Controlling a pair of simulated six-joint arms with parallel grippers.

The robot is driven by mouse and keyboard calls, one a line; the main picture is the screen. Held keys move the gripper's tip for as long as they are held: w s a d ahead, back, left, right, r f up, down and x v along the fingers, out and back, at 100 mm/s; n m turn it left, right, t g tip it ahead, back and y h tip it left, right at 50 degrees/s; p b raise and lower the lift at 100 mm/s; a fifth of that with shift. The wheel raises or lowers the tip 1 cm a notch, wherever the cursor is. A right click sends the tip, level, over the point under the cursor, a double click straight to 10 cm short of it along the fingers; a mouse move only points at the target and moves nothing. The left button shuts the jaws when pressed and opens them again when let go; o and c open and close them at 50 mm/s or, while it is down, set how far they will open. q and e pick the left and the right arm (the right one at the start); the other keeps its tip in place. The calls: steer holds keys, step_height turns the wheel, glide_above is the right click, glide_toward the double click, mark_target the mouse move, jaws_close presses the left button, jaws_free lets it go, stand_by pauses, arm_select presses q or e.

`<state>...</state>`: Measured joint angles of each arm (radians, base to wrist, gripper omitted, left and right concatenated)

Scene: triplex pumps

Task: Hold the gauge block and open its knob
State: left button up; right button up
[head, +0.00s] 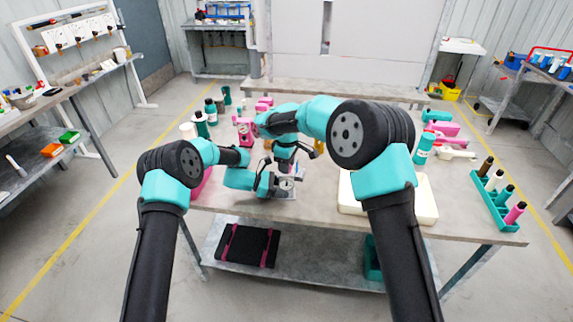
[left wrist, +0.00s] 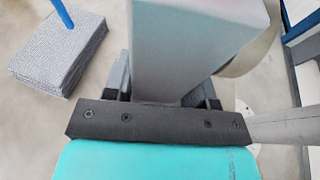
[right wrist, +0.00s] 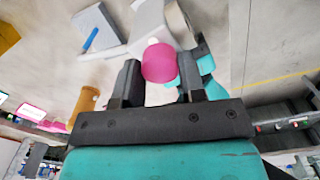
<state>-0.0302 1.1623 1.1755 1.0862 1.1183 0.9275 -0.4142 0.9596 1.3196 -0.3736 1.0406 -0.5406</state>
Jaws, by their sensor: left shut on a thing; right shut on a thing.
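The gauge block, a grey block (left wrist: 190,45), fills the space between the fingers of my left gripper (left wrist: 163,92) in the left wrist view. My left gripper is shut on it. In the head view my left gripper (head: 284,187) is low over the near part of the table, and the block is mostly hidden by my arms. In the right wrist view a pink knob (right wrist: 159,62) with a pale tip sits between the fingers of my right gripper (right wrist: 160,82), which is shut on it. In the head view my right gripper (head: 296,160) is just above the left one.
A cream tray (head: 425,203) is on the table to the right, with a teal rack (head: 497,205) of cylinders beyond it. Bottles and a pink device (head: 244,130) stand at the back left. A grey cloth stack (left wrist: 62,50) lies near my left gripper.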

steer(key=shift+n, duration=1.4)
steer(key=o, duration=0.9)
steer(key=shift+r, duration=0.1)
step_height(320, 180, up, 12)
steer(key=shift+f, duration=0.1)
